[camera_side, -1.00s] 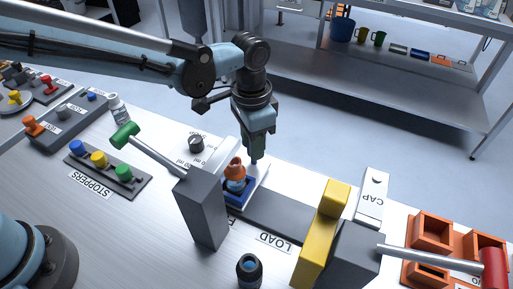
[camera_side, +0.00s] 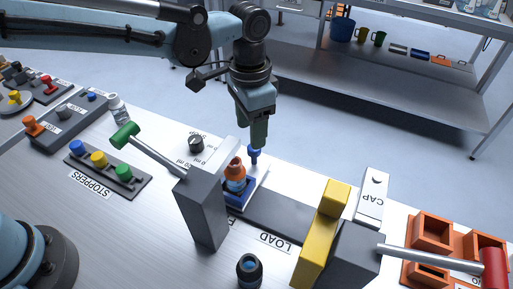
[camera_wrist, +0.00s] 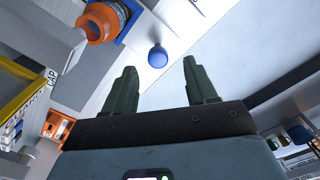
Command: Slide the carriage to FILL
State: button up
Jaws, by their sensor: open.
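The blue carriage (camera_side: 243,197) sits at the left end of the dark track (camera_side: 275,218), beside a label that is mostly hidden but shows an F. It carries a vessel with an orange top (camera_side: 236,166), which also shows in the wrist view (camera_wrist: 97,26). The carriage's round blue knob (camera_side: 254,154) stands on its far side and shows whole in the wrist view (camera_wrist: 158,56). My gripper (camera_side: 259,146) is just above the knob. In the wrist view its fingers (camera_wrist: 160,80) are apart and empty, with the knob beyond their tips.
A grey post (camera_side: 205,210) with a green-ended lever (camera_side: 125,136) stands in front of the carriage. The LOAD label (camera_side: 275,242) lies by the track's right part, near a yellow block (camera_side: 320,235). A dark round container (camera_side: 249,270) stands at the front.

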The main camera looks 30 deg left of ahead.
notch_tip(320, 180, up, 8)
jog(key=shift+f, duration=0.15)
dwell(0.3)
jog(key=s+a+r+n+t, duration=0.1)
jog(key=s+a+n+t, duration=0.25)
jog(key=a, duration=1.05)
jog(key=s+a+f+n+t, duration=0.3)
jog(key=s+a+f+n, duration=0.1)
jog(key=s+a, duration=0.3)
jog(key=shift+a+f+t, duration=0.35)
jog(key=shift+a+f, duration=0.05)
jog(key=shift+a, duration=0.8)
